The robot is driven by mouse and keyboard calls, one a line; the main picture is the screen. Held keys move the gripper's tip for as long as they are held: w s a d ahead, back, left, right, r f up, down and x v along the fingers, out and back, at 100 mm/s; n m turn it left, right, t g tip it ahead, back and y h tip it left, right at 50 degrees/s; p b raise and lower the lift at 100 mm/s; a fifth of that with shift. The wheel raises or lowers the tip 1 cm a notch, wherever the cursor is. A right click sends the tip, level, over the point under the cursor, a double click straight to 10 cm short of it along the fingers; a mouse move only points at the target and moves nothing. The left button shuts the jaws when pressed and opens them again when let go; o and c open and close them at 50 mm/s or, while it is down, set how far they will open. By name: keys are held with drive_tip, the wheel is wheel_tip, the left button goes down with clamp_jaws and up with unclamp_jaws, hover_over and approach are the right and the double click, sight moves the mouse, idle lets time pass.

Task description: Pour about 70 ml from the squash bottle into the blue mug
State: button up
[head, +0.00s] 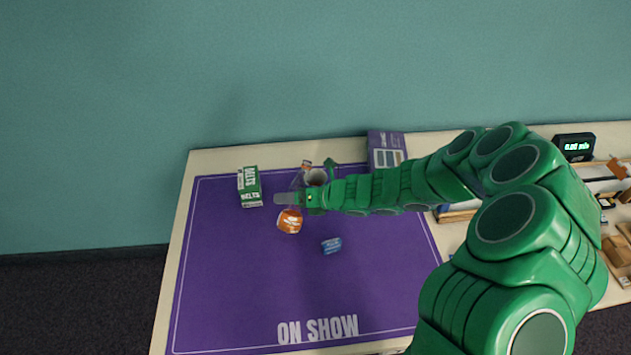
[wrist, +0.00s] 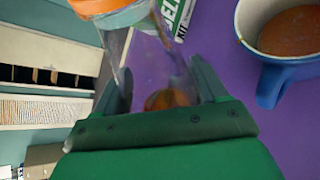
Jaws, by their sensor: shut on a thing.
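My gripper (wrist: 160,88) is shut on the clear squash bottle (wrist: 117,45), which lies tilted between the fingers. Some orange also shows between the fingers. The blue mug (wrist: 265,72) stands upright at the right of the wrist view, handle towards my gripper, with orange-brown liquid inside. I cannot make out the bottle's mouth or any stream.
A green and white box (head: 249,186) stands left on the purple mat (head: 235,285). A small blue item (head: 331,246) lies in front of my gripper. A purple box (head: 386,150) stands at the back, and a dark display (head: 574,147) far right. The mat's front left is clear.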

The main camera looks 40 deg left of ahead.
drive_tip(key=shift+w+f+t, duration=0.15)
drive_tip(key=shift+f+t, duration=0.05)
drive_tip(key=shift+t, duration=0.1)
drive_tip(key=shift+a+r+n, duration=0.1)
drive_tip(key=shift+r+n, duration=0.05)
drive_tip(key=shift+n, duration=0.25)
drive_tip(key=shift+n+t, duration=0.3)
drive_tip(key=shift+t, duration=0.1)
drive_tip(key=shift+w+r+n+t+y+b, duration=0.1)
drive_tip(key=shift+n+t+y+b, duration=0.2)
drive_tip(key=shift+n+t+b, duration=0.4)
drive_tip(key=shift+w+n+t+y+b, duration=0.35)
drive_tip(key=shift+n+t+y, duration=0.05)
drive_tip(key=shift+n+t, duration=0.65)
idle(0.5)
